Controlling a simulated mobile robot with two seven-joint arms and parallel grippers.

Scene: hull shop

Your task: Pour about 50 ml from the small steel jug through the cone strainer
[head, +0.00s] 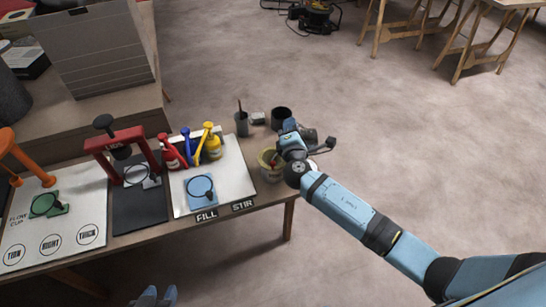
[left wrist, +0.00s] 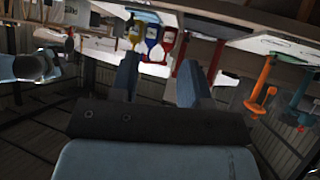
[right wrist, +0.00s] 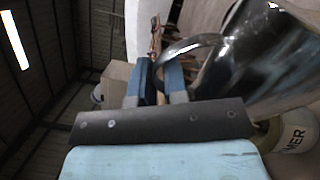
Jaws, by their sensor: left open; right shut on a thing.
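The small steel jug (right wrist: 268,60) is large and shiny in the right wrist view, its curved handle at the fingers. In the head view it appears to be the dark, round-mouthed vessel (head: 281,117) beside the fingertips. My right gripper (head: 289,127) is shut on its handle; the fingers also show in the right wrist view (right wrist: 160,85). I cannot tell whether the jug touches the table. My left gripper (head: 154,297) is open and empty at the bottom of the head view, off the table's front edge; it also shows in the left wrist view (left wrist: 158,80). I cannot pick out the cone strainer with certainty.
A labelled tin (head: 270,165) stands close to my right gripper. A grey pot (head: 241,122) stands behind. A red stand (head: 104,147) and orange stand (head: 22,158) are further left.

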